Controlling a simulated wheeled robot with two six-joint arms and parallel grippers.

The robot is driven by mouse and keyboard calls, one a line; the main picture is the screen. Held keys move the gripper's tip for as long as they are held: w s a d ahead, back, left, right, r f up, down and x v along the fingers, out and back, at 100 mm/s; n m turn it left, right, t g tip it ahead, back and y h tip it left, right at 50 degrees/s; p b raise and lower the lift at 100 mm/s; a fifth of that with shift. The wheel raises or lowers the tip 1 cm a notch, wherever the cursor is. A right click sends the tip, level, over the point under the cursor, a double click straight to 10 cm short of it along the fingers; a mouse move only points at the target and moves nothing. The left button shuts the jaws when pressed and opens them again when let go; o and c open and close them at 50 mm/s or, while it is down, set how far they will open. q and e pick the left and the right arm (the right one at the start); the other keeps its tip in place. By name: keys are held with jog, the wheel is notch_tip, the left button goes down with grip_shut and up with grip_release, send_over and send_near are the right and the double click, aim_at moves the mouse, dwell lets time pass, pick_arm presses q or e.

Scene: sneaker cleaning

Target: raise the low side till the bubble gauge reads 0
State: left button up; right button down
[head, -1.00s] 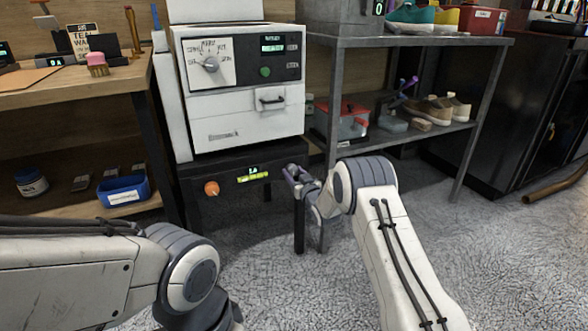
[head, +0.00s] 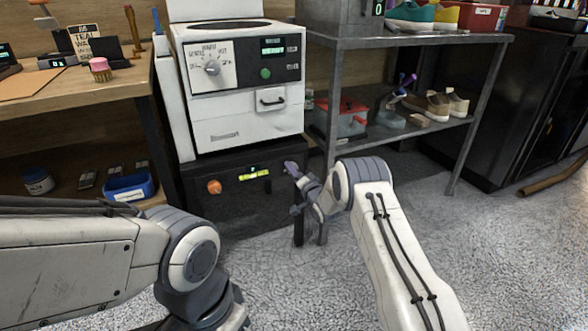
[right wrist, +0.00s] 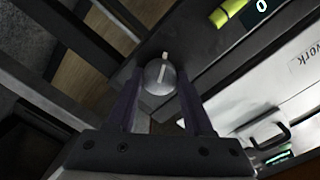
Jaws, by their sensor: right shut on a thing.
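The bubble gauge (head: 254,175) is a yellow-green strip on the front of the black stand (head: 240,202) under the white machine. In the right wrist view the gauge (right wrist: 229,12) is partly cut off, and the small display (right wrist: 262,5) beside it reads 0. A round grey knob (right wrist: 160,74) with a pale pointer sits between the fingers of my right gripper (right wrist: 158,92), which is shut on it. In the head view my right gripper (head: 291,172) is at the stand's right front corner, and the knob is hidden. My left gripper is out of view.
An orange knob (head: 214,187) is on the left of the stand's front. The white machine (head: 240,110) stands on top. A metal shelf (head: 345,42) with shoes is close on the right, and a wooden bench (head: 90,90) is on the left. Open floor lies in front.

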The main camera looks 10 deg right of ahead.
jog(key=shift+m, duration=0.8)
jog(key=shift+c, duration=1.4)
grip_release()
jog(key=shift+s+d+p, duration=0.1)
jog(key=shift+p, duration=0.25)
jog(key=p+v, duration=0.4)
jog(key=v, duration=0.6)
jog(key=shift+s, duration=0.2)
